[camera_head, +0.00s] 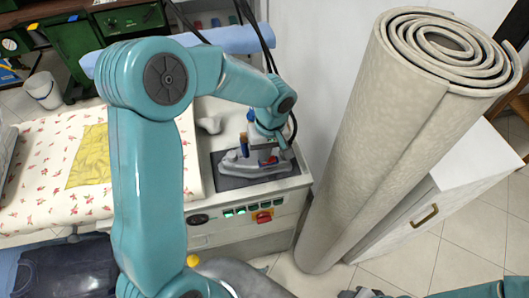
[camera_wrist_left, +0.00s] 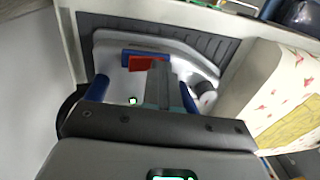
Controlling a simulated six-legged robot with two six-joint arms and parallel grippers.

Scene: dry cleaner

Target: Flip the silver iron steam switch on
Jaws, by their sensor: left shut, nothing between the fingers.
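The silver iron (camera_head: 255,167) rests on a dark ribbed pad (camera_head: 232,182) on the ironing station. In the left wrist view the iron (camera_wrist_left: 125,90) shows blue handle parts (camera_wrist_left: 98,88) and a red switch (camera_wrist_left: 141,63). My left gripper (camera_head: 287,152) is over the iron, shut and empty. In the wrist view its fingertips (camera_wrist_left: 159,68) overlap the right end of the red switch; I cannot tell whether they touch it. The switch position is not clear. At the bottom edge of the head view, what seems my right gripper (camera_head: 370,292) is only partly visible.
A padded board with floral cloth (camera_head: 40,145) and a yellow cloth (camera_head: 90,155) lie left of the iron. A tall rolled carpet (camera_head: 385,130) stands close on the right, before a white cabinet (camera_head: 440,200). The station's front panel has a red-and-yellow switch (camera_head: 264,217).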

